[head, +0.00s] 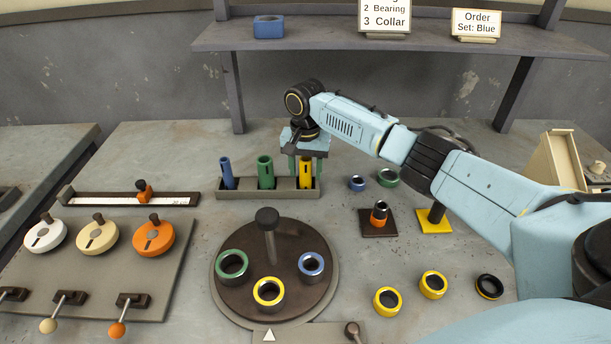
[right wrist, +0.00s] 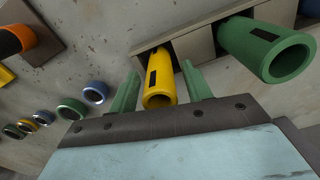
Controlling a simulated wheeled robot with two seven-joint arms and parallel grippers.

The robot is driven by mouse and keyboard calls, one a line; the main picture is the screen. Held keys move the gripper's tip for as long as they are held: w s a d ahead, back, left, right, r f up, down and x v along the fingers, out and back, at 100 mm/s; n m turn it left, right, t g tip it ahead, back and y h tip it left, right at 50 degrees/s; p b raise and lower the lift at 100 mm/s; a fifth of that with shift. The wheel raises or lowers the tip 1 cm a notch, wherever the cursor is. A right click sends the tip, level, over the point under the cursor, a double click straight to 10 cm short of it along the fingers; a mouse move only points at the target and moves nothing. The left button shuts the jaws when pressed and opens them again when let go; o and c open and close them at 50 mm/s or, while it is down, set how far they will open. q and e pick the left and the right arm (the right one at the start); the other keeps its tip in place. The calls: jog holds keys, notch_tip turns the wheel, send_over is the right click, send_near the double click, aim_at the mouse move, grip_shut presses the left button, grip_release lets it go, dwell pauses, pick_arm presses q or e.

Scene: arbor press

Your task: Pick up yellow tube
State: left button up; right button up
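The yellow tube (head: 305,174) stands upright in the right slot of a grey rack (head: 240,194), beside a green tube (head: 265,172) and a blue tube (head: 227,173). My right gripper (head: 306,166) is above and around the yellow tube's upper part. In the right wrist view, the yellow tube (right wrist: 160,88) lies between the two green fingers (right wrist: 159,86) with gaps at both sides, and the green tube (right wrist: 268,48) is just outside the right finger. The tube's top is partly hidden by the gripper in the head view. My left gripper is not in view.
A turntable (head: 235,295) with green, yellow and blue rings stands in front of the rack. Loose rings (head: 387,301) and two small pads with posts (head: 378,228) lie to the right. A shelf (head: 330,36) hangs behind. A slider gauge (head: 130,198) is left.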

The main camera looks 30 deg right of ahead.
grip_shut()
